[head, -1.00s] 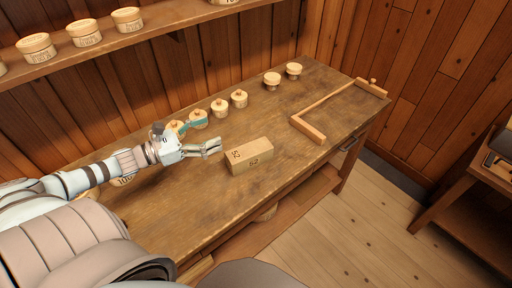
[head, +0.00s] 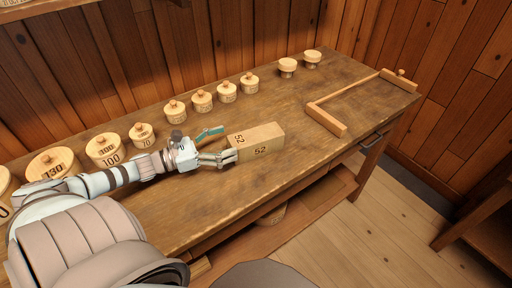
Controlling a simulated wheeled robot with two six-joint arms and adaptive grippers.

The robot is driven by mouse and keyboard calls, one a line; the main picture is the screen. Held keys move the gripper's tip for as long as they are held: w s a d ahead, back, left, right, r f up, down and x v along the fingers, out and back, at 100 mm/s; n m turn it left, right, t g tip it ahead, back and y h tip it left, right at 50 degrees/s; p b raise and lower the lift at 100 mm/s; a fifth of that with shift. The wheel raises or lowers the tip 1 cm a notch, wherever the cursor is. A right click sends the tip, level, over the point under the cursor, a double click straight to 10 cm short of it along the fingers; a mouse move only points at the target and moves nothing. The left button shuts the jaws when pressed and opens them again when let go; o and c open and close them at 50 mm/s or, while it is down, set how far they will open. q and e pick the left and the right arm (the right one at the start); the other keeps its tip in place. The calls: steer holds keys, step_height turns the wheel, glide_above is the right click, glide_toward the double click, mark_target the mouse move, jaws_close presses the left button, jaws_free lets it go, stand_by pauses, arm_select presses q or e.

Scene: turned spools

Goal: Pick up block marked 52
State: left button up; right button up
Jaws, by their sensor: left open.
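The block marked 52 (head: 262,144) is a pale wooden box lying on the workbench (head: 215,200). The number 52 shows on its front face and on its left end. My left gripper (head: 226,145) is open, just left of the block, its fingers pointing right toward the block's left end. One finger is close to the lower left edge of the block, and the other is behind it, farther back. I cannot tell whether either finger touches the block. My right gripper is not in view.
Several knobbed wooden spools stand along the back of the bench, among them one marked 100 (head: 106,150) and one marked 130 (head: 52,164). Two plain spools (head: 287,66) stand farther right. A wooden frame (head: 330,118) lies right of the block. Bare bench surrounds the block.

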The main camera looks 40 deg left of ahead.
mark_target(248, 140)
arm_select(q)
step_height(248, 140, down, 4)
steer(key=shift+r+b, duration=0.2)
steer(key=shift+b, duration=0.5)
steer(key=b+x, duration=0.1)
steer(key=x, duration=0.1)
steer(key=b+x, duration=0.1)
steer(key=x, duration=0.1)
steer(key=r+b+x, duration=0.1)
steer(key=x, duration=0.2)
steer(key=shift+w+b, duration=0.1)
steer(key=shift+b, duration=0.2)
steer(key=shift+w+d+r, duration=0.1)
steer(key=shift+w, duration=0.1)
steer(key=shift+s+r, duration=0.1)
steer(key=shift+c, duration=0.2)
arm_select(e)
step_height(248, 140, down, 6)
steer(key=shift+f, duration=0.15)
arm_select(q)
steer(key=c, duration=1.4)
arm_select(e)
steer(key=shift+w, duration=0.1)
